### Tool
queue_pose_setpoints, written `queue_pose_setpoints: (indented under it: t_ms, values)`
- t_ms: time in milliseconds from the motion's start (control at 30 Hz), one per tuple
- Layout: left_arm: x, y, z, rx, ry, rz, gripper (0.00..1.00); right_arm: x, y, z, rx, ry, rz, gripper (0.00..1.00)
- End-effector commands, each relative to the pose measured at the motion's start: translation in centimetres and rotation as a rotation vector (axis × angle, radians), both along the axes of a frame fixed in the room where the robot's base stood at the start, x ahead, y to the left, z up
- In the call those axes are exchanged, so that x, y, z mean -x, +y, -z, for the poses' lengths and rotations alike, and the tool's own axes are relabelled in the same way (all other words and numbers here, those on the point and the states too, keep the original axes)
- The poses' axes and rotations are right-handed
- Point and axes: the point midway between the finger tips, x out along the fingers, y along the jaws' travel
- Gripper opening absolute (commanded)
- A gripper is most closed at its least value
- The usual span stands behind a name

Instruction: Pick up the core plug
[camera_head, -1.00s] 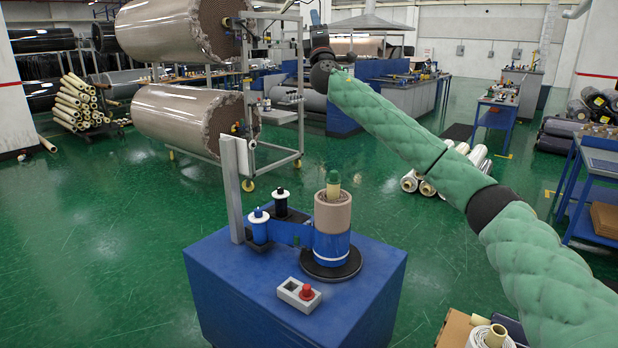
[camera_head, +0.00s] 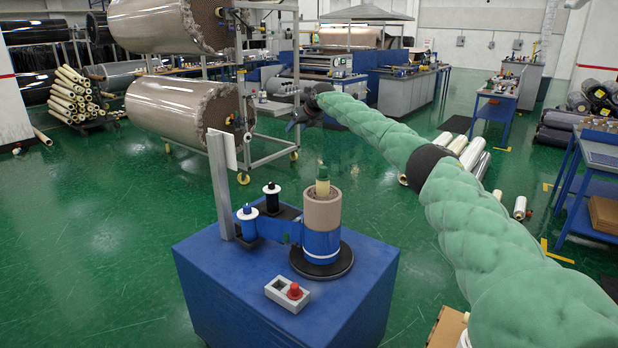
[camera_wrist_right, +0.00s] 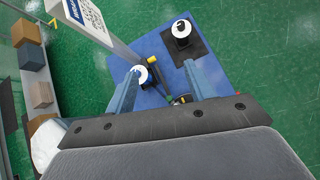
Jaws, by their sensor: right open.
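The core plug (camera_head: 322,179), a small green piece with pale yellow parts, stands upright at the top of a brown wrapped roll (camera_head: 321,209) on the blue machine. The roll has a blue and white lower band and sits on a black round plate (camera_head: 321,262). My right gripper (camera_head: 292,126) is above and behind the plug, apart from it. In the right wrist view, its two fingers (camera_wrist_right: 162,68) are spread with nothing held. A green and yellow piece shows between them; I cannot tell whether it is the plug. My left gripper is not in view.
The blue machine top (camera_head: 225,270) carries an upright metal post (camera_head: 221,185), a blue spool (camera_head: 247,222), a black spool (camera_head: 271,198) and a box with a red button (camera_head: 288,293). A rack with large brown rolls (camera_head: 185,110) stands behind. Green floor lies open at left.

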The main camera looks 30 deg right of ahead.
Motion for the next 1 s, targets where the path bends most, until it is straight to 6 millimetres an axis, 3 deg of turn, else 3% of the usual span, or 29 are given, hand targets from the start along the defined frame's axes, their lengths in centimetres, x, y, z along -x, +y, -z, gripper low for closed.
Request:
queue_pose_setpoints:
  t_ms: [100,200,400,500,667,1000]
  values:
    - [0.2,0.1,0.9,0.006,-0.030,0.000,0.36,2.9,-3.0,3.0,0.082,0.195,0.007,0.54]
    - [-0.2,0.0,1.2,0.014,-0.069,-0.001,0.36,5.7,-4.7,4.7,0.141,0.359,0.003,0.54]
    - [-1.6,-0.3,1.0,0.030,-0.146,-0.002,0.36,10.6,-5.6,6.0,0.208,0.625,-0.029,0.54]
    - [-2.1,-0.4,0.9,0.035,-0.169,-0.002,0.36,12.2,-5.6,6.2,0.210,0.706,-0.047,0.54]
    - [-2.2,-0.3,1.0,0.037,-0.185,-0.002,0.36,13.2,-5.5,6.5,0.211,0.759,-0.065,0.54]
    - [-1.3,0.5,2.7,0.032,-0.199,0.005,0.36,13.1,-5.5,8.7,0.214,0.753,-0.071,0.54]
